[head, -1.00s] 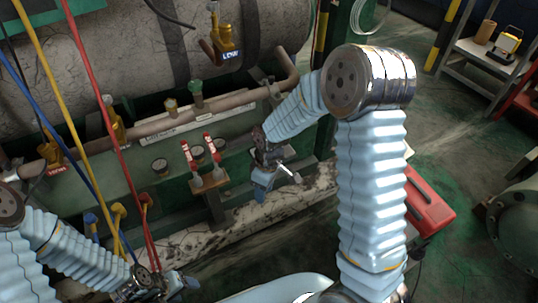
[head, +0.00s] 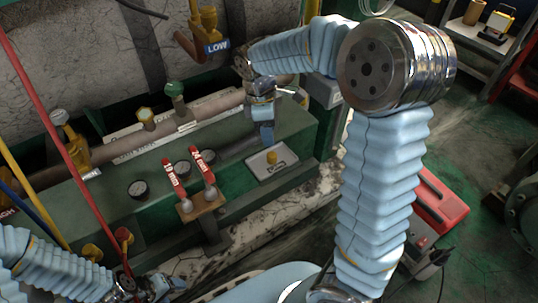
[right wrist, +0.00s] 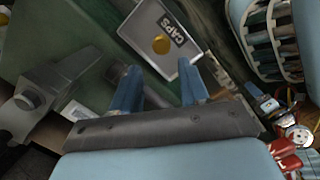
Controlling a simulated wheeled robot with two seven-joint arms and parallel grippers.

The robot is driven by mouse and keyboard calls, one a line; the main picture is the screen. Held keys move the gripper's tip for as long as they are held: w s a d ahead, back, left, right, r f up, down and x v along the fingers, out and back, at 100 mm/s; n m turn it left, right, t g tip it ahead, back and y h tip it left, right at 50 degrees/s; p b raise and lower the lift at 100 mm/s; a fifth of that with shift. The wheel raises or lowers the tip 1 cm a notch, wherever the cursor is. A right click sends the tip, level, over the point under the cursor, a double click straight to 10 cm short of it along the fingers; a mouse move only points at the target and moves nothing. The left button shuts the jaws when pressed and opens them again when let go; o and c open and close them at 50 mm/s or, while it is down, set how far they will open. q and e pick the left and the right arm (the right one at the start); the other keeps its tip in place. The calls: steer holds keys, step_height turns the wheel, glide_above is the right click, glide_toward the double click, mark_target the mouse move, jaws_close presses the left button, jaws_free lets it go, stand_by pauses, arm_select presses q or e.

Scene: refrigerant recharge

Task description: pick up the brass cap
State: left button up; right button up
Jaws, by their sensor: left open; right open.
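The brass cap (head: 272,156) sits on a pale tray (head: 284,168) on the green bench. In the right wrist view the cap (right wrist: 161,44) is a small golden disc on the tray (right wrist: 137,29) marked CAPS. My right gripper (head: 267,138) hangs over the tray with its fingers pointing down, just above the cap. In the right wrist view its two blue fingers (right wrist: 160,86) are apart with nothing between them, and the cap shows beyond their tips. My left gripper (head: 160,287) is open and low at the bottom left, far from the cap.
Two red-handled tools (head: 190,180), marked 19 mm and 24 mm, stand in a holder left of the tray. A pipe with valves (head: 175,92) runs behind. Hoses (head: 48,120) hang at the left. A red toolbox (head: 440,195) lies on the floor at right.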

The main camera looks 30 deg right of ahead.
mark_target(271, 154)
step_height(271, 154, down, 4)
steer(key=shift+s+d+r+b, duration=0.1)
steer(key=shift+d+b, duration=0.05)
steer(key=shift+b, duration=0.2)
steer(key=f+b, duration=0.1)
steer(key=f, duration=0.4)
steer(key=shift+s+d+f+b, duration=0.2)
steer(key=shift+b, duration=0.15)
steer(key=c, duration=0.8)
steer(key=shift+r, duration=0.1)
